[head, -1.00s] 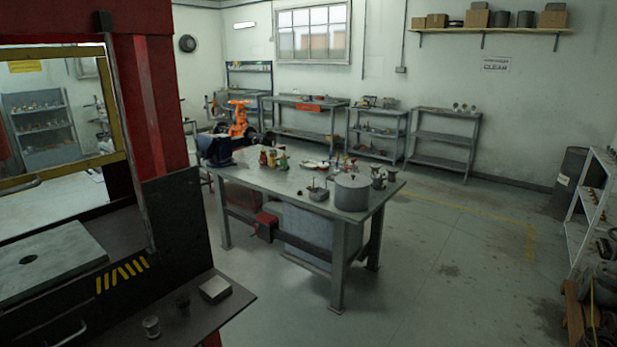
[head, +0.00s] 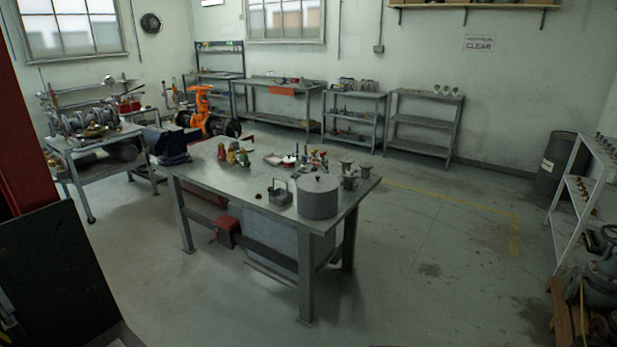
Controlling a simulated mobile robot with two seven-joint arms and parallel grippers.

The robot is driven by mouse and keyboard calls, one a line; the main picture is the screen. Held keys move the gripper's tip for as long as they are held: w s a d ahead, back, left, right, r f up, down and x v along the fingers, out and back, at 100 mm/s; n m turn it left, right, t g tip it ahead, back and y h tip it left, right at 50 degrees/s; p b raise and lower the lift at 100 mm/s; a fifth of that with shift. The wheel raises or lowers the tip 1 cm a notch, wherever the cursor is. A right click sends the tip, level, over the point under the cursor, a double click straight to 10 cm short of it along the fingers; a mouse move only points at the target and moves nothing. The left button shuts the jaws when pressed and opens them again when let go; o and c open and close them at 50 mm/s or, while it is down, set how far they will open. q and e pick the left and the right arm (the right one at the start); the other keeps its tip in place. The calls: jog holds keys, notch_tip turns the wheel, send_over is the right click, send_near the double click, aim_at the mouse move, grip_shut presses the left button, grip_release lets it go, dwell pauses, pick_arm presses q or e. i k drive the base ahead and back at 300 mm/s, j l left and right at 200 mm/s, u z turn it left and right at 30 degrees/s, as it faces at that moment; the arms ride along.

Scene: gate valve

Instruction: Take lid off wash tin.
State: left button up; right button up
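The wash tin (head: 318,203) looks to be the grey round tin near the front right corner of the steel workbench (head: 225,185). A flat grey lid (head: 318,184) with a small dark knob covers its top. A smaller grey container with a raised handle (head: 280,193) stands just left of it. Neither of my grippers is in the head view. The bench is some way ahead of me.
Metal flanged parts (head: 349,178) stand right behind the tin. Small coloured bottles (head: 238,156) and tools sit farther back. A red and black machine (head: 50,250) is close on my left. Floor (head: 430,270) right of the bench is clear.

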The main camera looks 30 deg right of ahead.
aim_at(310, 183)
jog(key=i+l, duration=0.2)
jog(key=l, duration=0.15)
jog(key=i+l, duration=0.2)
jog(key=i+l+u, duration=0.1)
jog(key=l, duration=0.35)
jog(key=i+l, duration=0.45)
jog(key=l, duration=0.2)
jog(key=i+l+u, duration=0.1)
jog(key=l, duration=0.25)
jog(key=i, duration=0.05)
